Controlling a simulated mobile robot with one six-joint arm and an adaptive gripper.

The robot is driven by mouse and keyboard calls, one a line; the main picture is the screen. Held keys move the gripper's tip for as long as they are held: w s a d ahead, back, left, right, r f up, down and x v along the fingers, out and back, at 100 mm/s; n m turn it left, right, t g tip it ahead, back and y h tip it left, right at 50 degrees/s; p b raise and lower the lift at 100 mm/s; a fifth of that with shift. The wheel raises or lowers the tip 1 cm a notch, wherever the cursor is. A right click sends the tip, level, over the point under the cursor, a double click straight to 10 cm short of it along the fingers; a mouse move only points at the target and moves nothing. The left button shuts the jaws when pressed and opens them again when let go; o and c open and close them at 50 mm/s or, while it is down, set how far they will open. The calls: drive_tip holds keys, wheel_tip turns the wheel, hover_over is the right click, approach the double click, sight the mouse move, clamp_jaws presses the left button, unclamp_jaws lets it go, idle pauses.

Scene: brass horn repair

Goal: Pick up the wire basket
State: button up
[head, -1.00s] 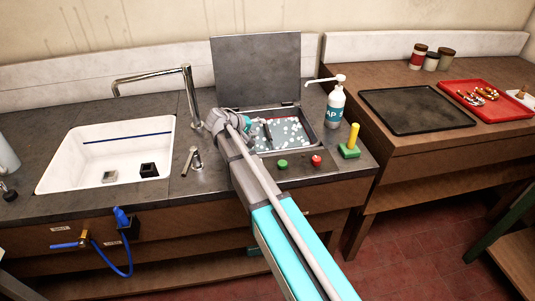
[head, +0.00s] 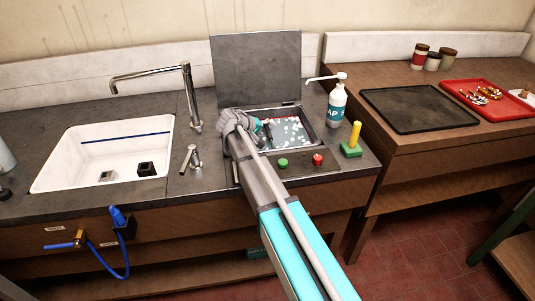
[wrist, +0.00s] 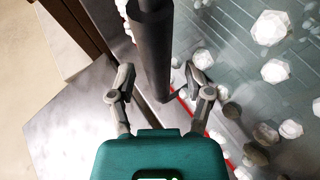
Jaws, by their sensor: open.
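The wire basket (wrist: 240,60) seems to sit in the open tank (head: 318,122); in the wrist view I see faint mesh lines and a red edge among white bubbles. A thick dark bar, apparently its handle (wrist: 151,45), stands up between my fingers in the wrist view. It also shows as a dark piece in the tank in the head view. My gripper (wrist: 159,75) is open, one finger on either side of the bar. I cannot tell whether either finger touches it. My arm hides the tank's left part in the head view.
The raised tank lid (head: 256,70) stands behind. A soap bottle (head: 337,105) and a yellow-handled green block (head: 351,147) are at the right. Green (head: 283,162) and red (head: 318,159) buttons are in front. A tap (head: 188,95) and sink (head: 60,160) are left.

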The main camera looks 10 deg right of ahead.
drive_tip(key=shift+c, duration=0.2)
clamp_jaws()
drive_tip(key=shift+r, duration=0.2)
idle(0.4)
wheel_tip(320, 180, up, 10)
drive_tip(key=p, duration=1)
drive_tip(key=shift+f, duration=0.25)
idle(0.3)
